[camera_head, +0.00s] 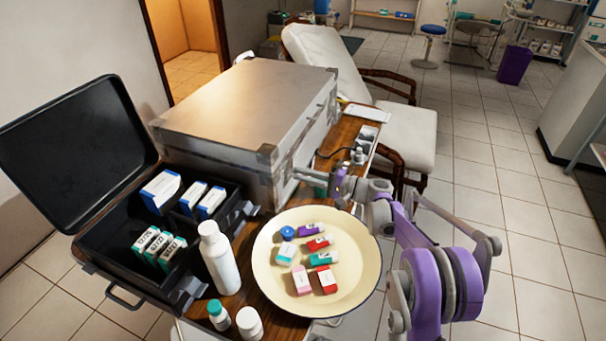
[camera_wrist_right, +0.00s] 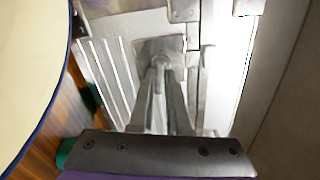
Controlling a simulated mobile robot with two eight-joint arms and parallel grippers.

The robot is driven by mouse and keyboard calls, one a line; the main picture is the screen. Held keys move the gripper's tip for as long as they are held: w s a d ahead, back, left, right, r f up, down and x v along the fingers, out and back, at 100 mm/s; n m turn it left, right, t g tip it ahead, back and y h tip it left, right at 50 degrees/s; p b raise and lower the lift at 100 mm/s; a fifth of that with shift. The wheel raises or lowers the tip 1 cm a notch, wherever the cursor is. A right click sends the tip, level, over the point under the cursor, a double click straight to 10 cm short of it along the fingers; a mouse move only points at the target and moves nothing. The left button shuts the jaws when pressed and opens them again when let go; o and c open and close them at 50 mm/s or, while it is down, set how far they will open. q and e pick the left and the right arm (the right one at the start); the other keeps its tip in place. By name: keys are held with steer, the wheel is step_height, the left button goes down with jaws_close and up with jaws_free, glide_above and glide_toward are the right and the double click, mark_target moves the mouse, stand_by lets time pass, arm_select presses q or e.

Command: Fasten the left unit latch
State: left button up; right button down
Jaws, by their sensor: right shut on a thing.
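The unit is a closed silver metal case (camera_head: 235,105) with dark corner fittings, standing on the wooden table. My right gripper (camera_head: 298,174) is at the case's right-hand side, close to its near corner. In the right wrist view its two fingers (camera_wrist_right: 160,85) are shut on a small metal latch (camera_wrist_right: 160,48) on the case wall. The latch's grey plate shows around the fingertips, but the fingers hide part of it. I cannot tell whether the latch is fastened. My left gripper is not in view.
An open black case (camera_head: 75,150), a white bottle (camera_head: 218,258) and small bottles (camera_head: 249,322) stand at the left. A reclining chair (camera_head: 325,60) is behind.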

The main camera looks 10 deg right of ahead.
steer(key=shift+r+n, duration=0.1)
steer(key=shift+n, duration=1)
steer(key=shift+p, duration=0.3)
steer(key=c, duration=0.9)
jaws_free()
steer(key=v, duration=1)
steer(key=shift+s+d, duration=0.25)
steer(key=shift+d, duration=0.1)
steer(key=shift+d, duration=0.1)
